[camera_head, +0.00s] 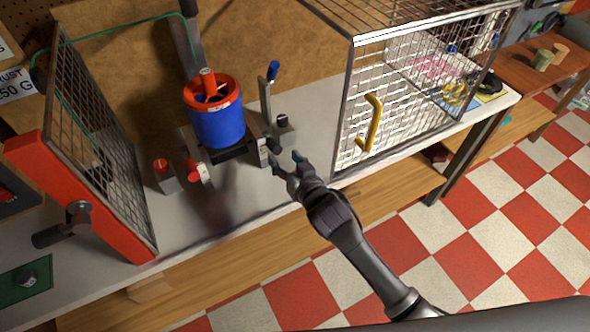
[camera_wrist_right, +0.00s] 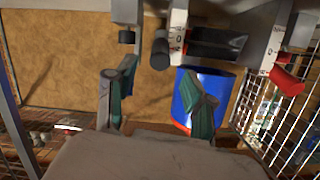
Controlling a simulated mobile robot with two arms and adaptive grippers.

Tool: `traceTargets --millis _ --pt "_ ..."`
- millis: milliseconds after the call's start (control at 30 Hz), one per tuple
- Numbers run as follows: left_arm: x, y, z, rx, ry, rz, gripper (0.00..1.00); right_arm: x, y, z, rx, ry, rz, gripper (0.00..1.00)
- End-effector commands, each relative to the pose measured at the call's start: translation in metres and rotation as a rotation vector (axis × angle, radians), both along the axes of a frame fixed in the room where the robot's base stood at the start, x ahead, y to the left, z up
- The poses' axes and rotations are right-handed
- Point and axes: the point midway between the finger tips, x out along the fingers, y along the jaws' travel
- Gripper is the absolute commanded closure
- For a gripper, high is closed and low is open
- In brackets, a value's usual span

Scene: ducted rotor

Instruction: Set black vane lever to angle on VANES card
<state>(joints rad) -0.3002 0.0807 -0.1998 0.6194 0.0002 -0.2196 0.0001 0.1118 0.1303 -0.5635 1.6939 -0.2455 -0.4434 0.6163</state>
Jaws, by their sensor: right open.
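The black vane lever (camera_wrist_right: 160,48) shows in the right wrist view as a short black handle beside a white marked plate (camera_wrist_right: 178,30). In the head view that plate's block (camera_head: 264,150) stands at the right foot of the blue duct (camera_head: 216,126), and the lever is hard to make out. My right gripper (camera_head: 291,164) is open and empty, just right of and in front of the block. Its fingers also show in the wrist view (camera_wrist_right: 155,98), apart, with the lever beyond the gap between them. I cannot make out a VANES card. My left gripper is not in view.
A black knob (camera_head: 282,120) and a blue-handled lever (camera_head: 271,72) stand close behind. A red lever (camera_head: 196,168) and red knob (camera_head: 162,168) are left. A mesh cage (camera_head: 400,110) with a yellow handle (camera_head: 373,122) stands right; a red-framed mesh panel (camera_head: 80,190) stands left.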

Motion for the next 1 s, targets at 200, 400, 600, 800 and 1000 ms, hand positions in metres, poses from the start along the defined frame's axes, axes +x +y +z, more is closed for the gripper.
traceTargets --millis 200,400,600,800,1000 --pt "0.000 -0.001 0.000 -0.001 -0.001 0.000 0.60 -0.039 -0.016 0.011 0.002 0.001 -0.001 0.46" --pt "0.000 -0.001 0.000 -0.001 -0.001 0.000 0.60 -0.055 -0.023 0.016 0.002 0.000 -0.001 0.46" --pt "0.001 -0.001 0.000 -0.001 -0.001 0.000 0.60 -0.057 -0.024 0.017 0.001 -0.001 0.000 0.46" --pt "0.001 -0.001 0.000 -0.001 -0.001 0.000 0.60 -0.057 -0.024 0.017 0.001 -0.001 0.000 0.46" --pt "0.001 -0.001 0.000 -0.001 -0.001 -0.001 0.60 -0.056 -0.024 0.014 -0.002 0.003 -0.001 0.46"
